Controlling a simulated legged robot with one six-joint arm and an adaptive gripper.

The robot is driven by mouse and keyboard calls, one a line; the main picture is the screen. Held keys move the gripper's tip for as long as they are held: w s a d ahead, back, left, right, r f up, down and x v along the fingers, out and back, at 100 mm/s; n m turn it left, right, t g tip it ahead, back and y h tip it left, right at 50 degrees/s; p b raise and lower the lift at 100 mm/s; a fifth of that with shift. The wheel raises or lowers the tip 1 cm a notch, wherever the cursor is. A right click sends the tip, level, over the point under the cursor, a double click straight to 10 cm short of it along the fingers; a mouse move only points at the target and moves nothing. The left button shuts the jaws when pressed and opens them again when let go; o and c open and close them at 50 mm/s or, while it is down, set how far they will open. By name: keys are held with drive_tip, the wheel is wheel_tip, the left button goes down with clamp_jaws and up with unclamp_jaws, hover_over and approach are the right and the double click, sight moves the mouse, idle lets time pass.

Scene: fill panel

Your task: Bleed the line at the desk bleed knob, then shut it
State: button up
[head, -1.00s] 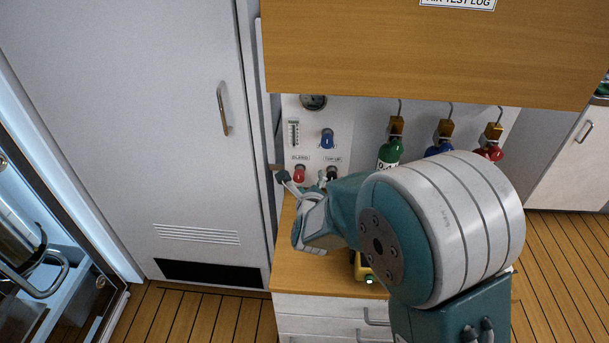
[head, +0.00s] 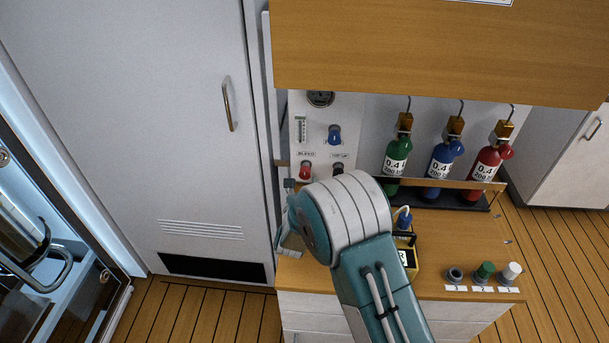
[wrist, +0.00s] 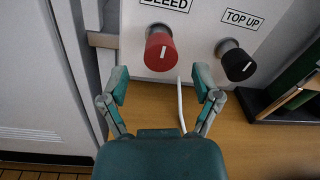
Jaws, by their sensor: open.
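The red bleed knob (wrist: 161,52) sits on the white panel under the "BLEED" label, with its white pointer line close to upright, tilted slightly. It also shows in the head view (head: 305,170). My gripper (wrist: 160,84) is open and empty in the wrist view, its two fingers apart, below and in front of the red knob. The knob appears between and beyond the fingertips, apart from them. In the head view my arm hides most of the gripper.
A black top-up knob (wrist: 237,64) is right of the red one. A blue knob (head: 334,134) and a gauge (head: 320,98) are above. Green (head: 396,155), blue (head: 442,160) and red (head: 487,164) bottles stand right. A yellow device (head: 406,262) is on the desk.

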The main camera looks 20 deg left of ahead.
sight(304, 175)
drive_tip(key=shift+w+a, duration=0.15)
drive_tip(key=shift+w, duration=0.65)
drive_tip(key=shift+w+a, duration=0.15)
drive_tip(key=shift+w, duration=0.65)
clamp_jaws()
drive_tip(key=shift+n, duration=0.3)
